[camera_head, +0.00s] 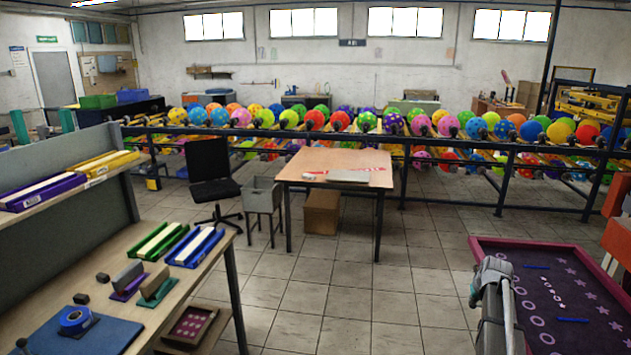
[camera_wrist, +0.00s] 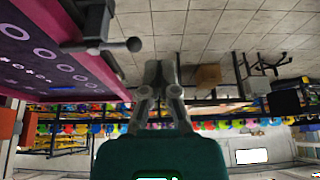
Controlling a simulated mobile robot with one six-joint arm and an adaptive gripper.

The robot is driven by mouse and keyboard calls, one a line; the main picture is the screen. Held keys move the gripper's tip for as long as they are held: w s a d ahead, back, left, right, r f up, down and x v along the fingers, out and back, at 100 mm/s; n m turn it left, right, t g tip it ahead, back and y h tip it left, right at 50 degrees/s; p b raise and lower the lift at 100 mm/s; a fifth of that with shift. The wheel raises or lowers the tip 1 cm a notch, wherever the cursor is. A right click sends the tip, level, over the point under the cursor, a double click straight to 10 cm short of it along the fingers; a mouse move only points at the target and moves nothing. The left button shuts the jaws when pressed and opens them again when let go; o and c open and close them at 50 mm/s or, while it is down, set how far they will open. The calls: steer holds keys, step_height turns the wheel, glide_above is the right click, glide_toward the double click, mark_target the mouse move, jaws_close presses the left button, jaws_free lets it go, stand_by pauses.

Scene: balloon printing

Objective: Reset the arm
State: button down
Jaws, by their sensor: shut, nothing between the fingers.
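My gripper (camera_wrist: 162,70) shows in the wrist view, its two grey fingers together and empty, with only floor and room beyond the tips. The wrist view is upside down. A purple-framed printing screen (camera_head: 482,243) with a pattern of stars and rings lies at the lower right of the head view. It also fills the upper left of the wrist view (camera_wrist: 92,72), apart from my fingers. A grey lever with a knob (camera_wrist: 132,45) sits by its edge. I cannot make out my gripper for sure in the head view.
A wooden table (camera_head: 335,168), a black chair (camera_head: 212,180) and a balloon rack (camera_head: 480,143) stand farther back. The tiled floor (camera_head: 350,300) in the middle is clear.

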steer(key=s+a+g, duration=0.1)
steer(key=s+a, duration=0.6)
steer(key=a, duration=0.4)
steer(key=s+a+f+n+g, duration=0.1)
steer(key=s+a+g, duration=0.1)
steer(key=s+a, duration=0.5)
steer(key=s+a+n+g, duration=0.1)
steer(key=s+a, duration=0.6)
steer(key=a, duration=1)
steer(key=shift+a+f+g+y, duration=0.25)
steer(key=shift+f+g+y, duration=0.15)
steer(key=shift+g, duration=0.1)
